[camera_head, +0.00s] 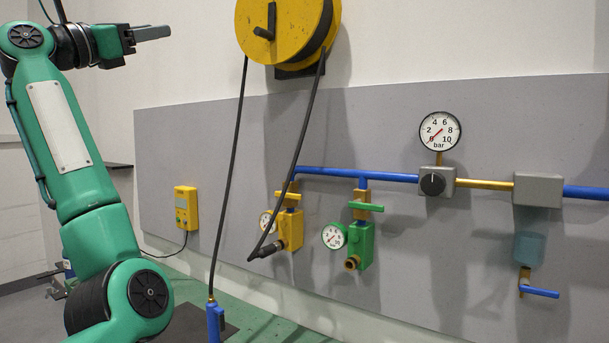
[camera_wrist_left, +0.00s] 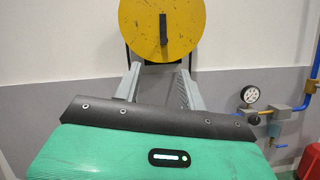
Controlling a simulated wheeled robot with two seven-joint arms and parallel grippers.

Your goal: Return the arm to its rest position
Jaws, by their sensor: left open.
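My left arm (camera_head: 88,175) is green with dark joints and stands raised at the left of the head view, bent at the elbow near the top. My left gripper (camera_head: 152,33) is at the top left, in front of the pale wall and apart from the fittings. In the left wrist view my left gripper (camera_wrist_left: 159,78) shows two grey fingers spread apart with nothing between them. A yellow hose reel (camera_wrist_left: 163,28) lies beyond them. My right gripper is in neither view.
The yellow reel (camera_head: 283,28) hangs on the wall with black hose below it. A grey panel (camera_head: 400,110) carries a blue pipe (camera_head: 335,171), yellow valve (camera_head: 290,228), green valve (camera_head: 361,240) and pressure gauge (camera_head: 440,131). A yellow box (camera_head: 186,208) is mounted at left.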

